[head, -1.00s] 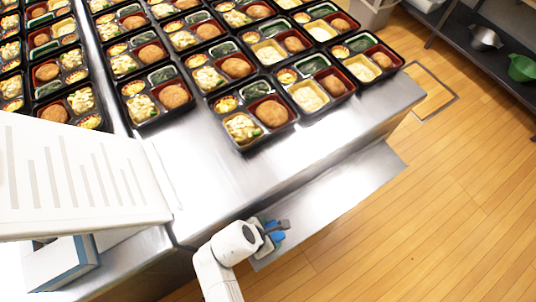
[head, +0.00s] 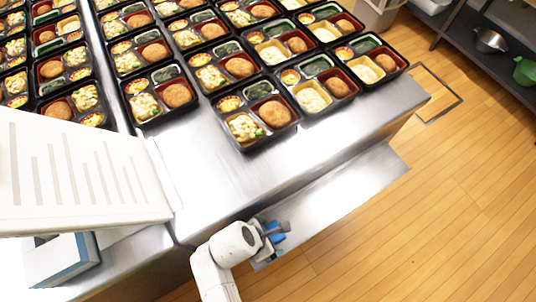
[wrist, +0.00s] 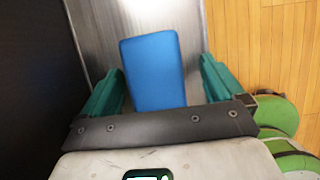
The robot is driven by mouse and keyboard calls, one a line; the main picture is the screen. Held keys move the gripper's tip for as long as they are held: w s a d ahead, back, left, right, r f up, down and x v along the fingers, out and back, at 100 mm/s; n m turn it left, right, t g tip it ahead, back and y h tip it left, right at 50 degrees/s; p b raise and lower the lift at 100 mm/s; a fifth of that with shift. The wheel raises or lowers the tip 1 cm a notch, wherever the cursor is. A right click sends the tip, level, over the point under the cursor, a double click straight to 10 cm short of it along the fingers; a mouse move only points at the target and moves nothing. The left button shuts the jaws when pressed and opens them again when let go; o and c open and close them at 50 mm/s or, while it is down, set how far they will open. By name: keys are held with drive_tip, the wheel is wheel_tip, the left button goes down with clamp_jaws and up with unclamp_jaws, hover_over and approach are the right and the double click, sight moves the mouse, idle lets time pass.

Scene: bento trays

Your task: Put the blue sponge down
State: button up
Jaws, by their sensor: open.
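The blue sponge (wrist: 154,70) lies flat on a narrow metal shelf (wrist: 98,32) in the wrist view, between my two open fingers. A gap shows on each side of it near the fingertips. My gripper (wrist: 158,80) is open, with one teal finger left of the sponge and one right of it. In the head view my gripper (head: 277,233) is low beside the counter, over the lower metal shelf (head: 335,195), and a bit of the blue sponge (head: 273,227) shows by the fingers.
The steel counter (head: 225,165) stands above the shelf, with several filled bento trays (head: 266,122) on it. A large white panel (head: 75,185) is at the left. Wooden floor (head: 440,215) is clear at the right. A dark rack (head: 500,60) holds bowls.

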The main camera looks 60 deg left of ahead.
drive_tip(key=v, duration=0.4)
drive_tip(key=shift+s+a+f, duration=0.2)
drive_tip(key=shift+s, duration=0.15)
drive_tip(key=s+a+b, duration=0.1)
drive_tip(key=s, duration=1)
drive_tip(key=shift+a+r, duration=0.1)
drive_tip(key=shift+r, duration=0.05)
drive_tip(key=w+d+r+m+g, duration=0.2)
drive_tip(key=w+d+m+g, duration=0.1)
drive_tip(key=w+d+m, duration=1.35)
drive_tip(key=s+d+r+m, duration=0.1)
drive_tip(key=d+r+m, duration=0.2)
drive_tip(key=d+m, duration=0.6)
drive_tip(key=s+d+r+m, duration=0.2)
drive_tip(key=d+m, duration=0.8)
drive_tip(key=d, duration=0.6)
drive_tip(key=shift+s+r, duration=0.3)
drive_tip(key=shift+r, duration=0.3)
